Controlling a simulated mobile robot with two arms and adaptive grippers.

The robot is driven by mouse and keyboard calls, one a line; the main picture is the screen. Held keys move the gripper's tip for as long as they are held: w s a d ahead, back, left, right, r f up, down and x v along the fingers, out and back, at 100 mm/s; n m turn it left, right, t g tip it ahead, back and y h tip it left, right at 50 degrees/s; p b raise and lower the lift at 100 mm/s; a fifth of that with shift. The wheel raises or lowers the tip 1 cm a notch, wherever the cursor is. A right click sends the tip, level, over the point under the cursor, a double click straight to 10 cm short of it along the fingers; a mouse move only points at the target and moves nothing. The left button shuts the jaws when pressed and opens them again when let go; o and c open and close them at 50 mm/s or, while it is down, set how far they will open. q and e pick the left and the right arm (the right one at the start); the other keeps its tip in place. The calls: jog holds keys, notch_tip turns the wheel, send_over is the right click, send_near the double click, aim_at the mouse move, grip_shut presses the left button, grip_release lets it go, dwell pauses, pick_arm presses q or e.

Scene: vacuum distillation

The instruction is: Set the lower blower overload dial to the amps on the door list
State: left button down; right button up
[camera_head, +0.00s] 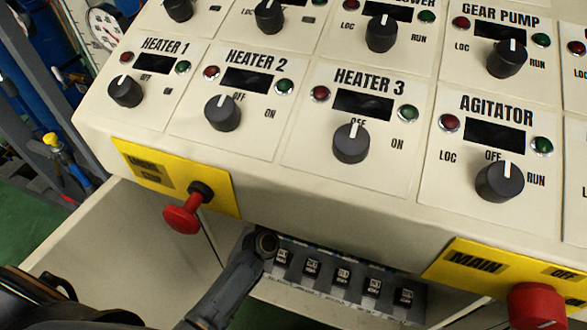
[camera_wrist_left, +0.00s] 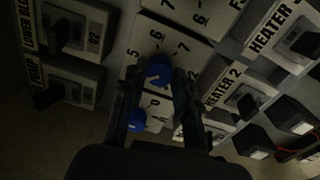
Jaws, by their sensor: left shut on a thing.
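In the left wrist view, my left gripper (camera_wrist_left: 157,80) has its two dark fingers on either side of a blue dial (camera_wrist_left: 158,72) and is shut on it. The dial sits on a pale plate with printed numbers, including 5, 6 and 7. A second blue dial (camera_wrist_left: 137,120) shows just below, partly behind the left finger. A label at the upper left, partly cut off, seems to name the lower blower. The view is dark, so I cannot tell the dial's exact setting. In the head view my left arm reaches into the open compartment, its fingertips hidden. No door list is visible.
The head view shows a console (camera_head: 270,180) with black knobs, lamps and displays above the compartment. Several small switches (camera_head: 342,275) line the compartment.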

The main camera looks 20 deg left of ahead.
pick_arm(q)
jog(key=m+p, duration=0.2)
jog(key=m, duration=0.5)
jog(key=shift+m+p, duration=0.35)
jog(key=shift+m, duration=0.05)
dwell(0.4)
jog(key=c, duration=1)
grip_release()
